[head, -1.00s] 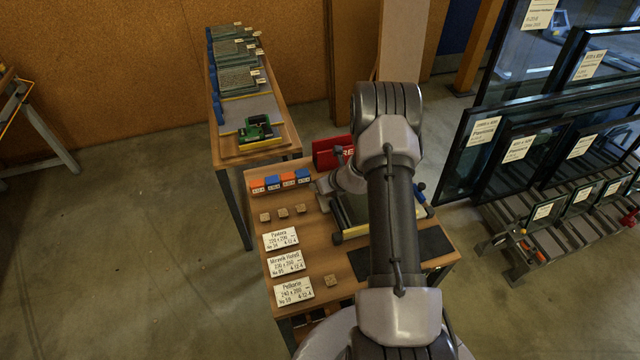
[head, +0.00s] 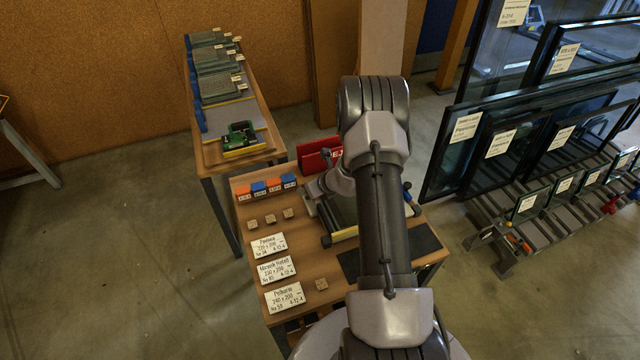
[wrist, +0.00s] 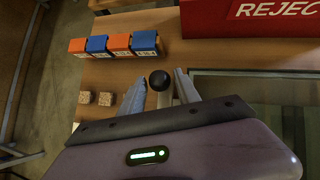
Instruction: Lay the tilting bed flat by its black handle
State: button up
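The black handle (wrist: 159,79) is a round knob on a pale rod, upright in the middle of the wrist view. My gripper (wrist: 160,87) is open, with one finger on each side of the handle and a gap at the knob; whether a finger touches the rod is unclear. The tilting bed (wrist: 260,92) shows as a framed panel at right in the wrist view. In the head view the bed (head: 343,214), with yellow edging, is largely hidden behind my arm. Its tilt angle is hard to tell.
A red REJECT bin (wrist: 245,18) stands just behind the handle. Orange and blue blocks (head: 266,187), small wooden cubes (head: 270,218) and label cards (head: 276,270) lie on the table's left side. Glass panes (head: 530,140) stand in a rack at right.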

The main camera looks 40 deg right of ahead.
jog(key=p+v, duration=0.2)
jog(key=v, duration=1.3)
jog(key=shift+s, duration=0.1)
